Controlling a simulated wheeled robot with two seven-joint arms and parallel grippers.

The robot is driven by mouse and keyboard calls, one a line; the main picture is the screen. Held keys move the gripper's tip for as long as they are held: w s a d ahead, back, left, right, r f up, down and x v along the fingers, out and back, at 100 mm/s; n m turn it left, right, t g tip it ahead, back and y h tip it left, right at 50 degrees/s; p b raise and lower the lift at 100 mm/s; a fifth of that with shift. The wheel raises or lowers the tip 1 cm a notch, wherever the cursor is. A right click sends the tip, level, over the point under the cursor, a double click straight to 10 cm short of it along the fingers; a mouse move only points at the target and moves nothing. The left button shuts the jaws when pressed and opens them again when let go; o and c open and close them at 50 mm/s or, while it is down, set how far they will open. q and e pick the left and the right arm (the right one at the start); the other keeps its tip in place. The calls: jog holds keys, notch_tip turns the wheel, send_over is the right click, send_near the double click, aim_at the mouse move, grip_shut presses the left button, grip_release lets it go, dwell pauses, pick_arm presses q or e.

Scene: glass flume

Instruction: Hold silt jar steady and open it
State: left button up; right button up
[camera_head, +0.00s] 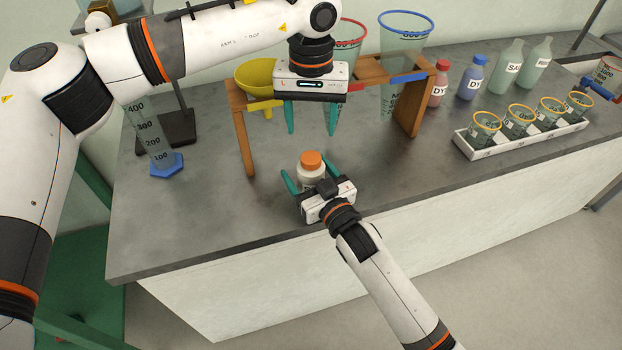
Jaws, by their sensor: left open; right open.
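A small white jar (309,175) with an orange lid (311,159) stands upright on the grey bench top near its front edge. I take it for the silt jar; no label on it can be read. My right gripper (310,180) is open with its teal fingers on either side of the jar body; I cannot tell whether they touch it. The gripper body hides the jar's lower front. My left gripper (312,132) is open and empty, pointing down above and behind the jar, with a gap to the lid.
A wooden rack (411,117) holding funnels stands behind the jar. A measuring cylinder (153,140) is at the left. A white tray (525,139) of several cups and some bottles (473,78) are at the right. The bench between jar and tray is clear.

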aim_at(310, 157)
jog(key=shift+w, duration=0.1)
grip_shut()
pick_arm(q)
jog(key=m, duration=0.4)
jog(key=shift+f, duration=4)
